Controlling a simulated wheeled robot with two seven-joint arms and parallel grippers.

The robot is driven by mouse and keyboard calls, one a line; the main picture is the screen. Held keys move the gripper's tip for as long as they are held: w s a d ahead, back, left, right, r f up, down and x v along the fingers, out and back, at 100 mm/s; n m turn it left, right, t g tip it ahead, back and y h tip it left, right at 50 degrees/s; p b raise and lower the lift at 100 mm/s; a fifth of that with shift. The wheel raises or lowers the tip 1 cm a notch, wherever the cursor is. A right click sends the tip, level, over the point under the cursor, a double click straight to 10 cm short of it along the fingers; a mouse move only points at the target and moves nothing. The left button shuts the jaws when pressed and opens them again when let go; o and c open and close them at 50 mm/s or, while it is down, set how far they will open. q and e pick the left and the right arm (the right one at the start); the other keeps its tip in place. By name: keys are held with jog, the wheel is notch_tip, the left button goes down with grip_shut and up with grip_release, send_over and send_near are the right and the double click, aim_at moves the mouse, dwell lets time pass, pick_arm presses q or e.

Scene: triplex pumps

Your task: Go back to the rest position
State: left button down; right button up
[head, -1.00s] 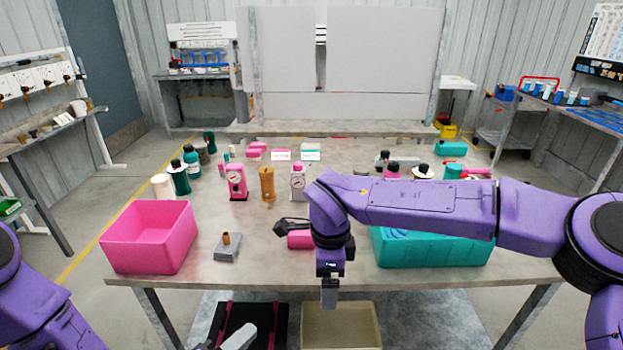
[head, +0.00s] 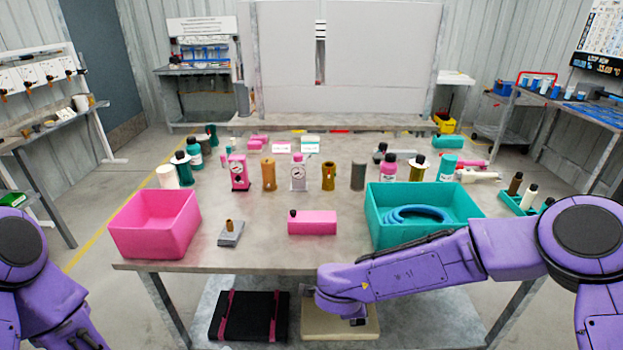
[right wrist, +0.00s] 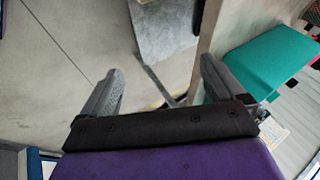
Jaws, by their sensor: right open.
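My right arm crosses the lower right of the head view, bent down in front of the table (head: 270,262). Its gripper is mostly hidden below the wrist there. In the right wrist view my right gripper (right wrist: 160,82) is open, its two grey fingers wide apart with nothing between them. It points down past the table edge toward the floor. My left arm shows only at the lower left of the head view, and its gripper is out of the picture.
A pink bin (head: 152,230) and a teal bin (head: 400,230) with a blue hose (head: 418,214) stand at the table's front. A pink block (head: 313,223) and a grey block (head: 230,238) lie between them. Several bottles and pumps stand behind.

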jog(key=s+d+f+n+t, duration=0.1)
jog(key=s+d+f+n, duration=0.6)
jog(key=s+f, duration=0.6)
pick_arm(q)
jog(key=s+a+f+m+g+y, duration=0.1)
jog(key=s+a+f+g+y, duration=0.2)
jog(key=s+f, duration=0.4)
jog(key=s+a+f+g+y, duration=0.4)
jog(key=s+a, duration=0.4)
jog(key=s, duration=0.3)
notch_tip(320, 180, down, 3)
jog(key=shift+s+r+m+g, duration=0.15)
jog(key=shift+s+m+g, duration=0.25)
jog(key=shift+g, duration=0.1)
pick_arm(e)
jog(key=s+d+f+n+g, duration=0.1)
jog(key=s+d+f+n, duration=0.1)
jog(key=s+d, duration=0.4)
jog(key=s+d+f+n+g, duration=0.2)
jog(key=s+d+f, duration=0.2)
jog(key=s, duration=0.7)
jog(key=d, duration=0.2)
jog(key=shift+s+d+f+g, duration=0.2)
jog(key=shift+d+g, duration=0.1)
jog(key=shift+d, duration=0.1)
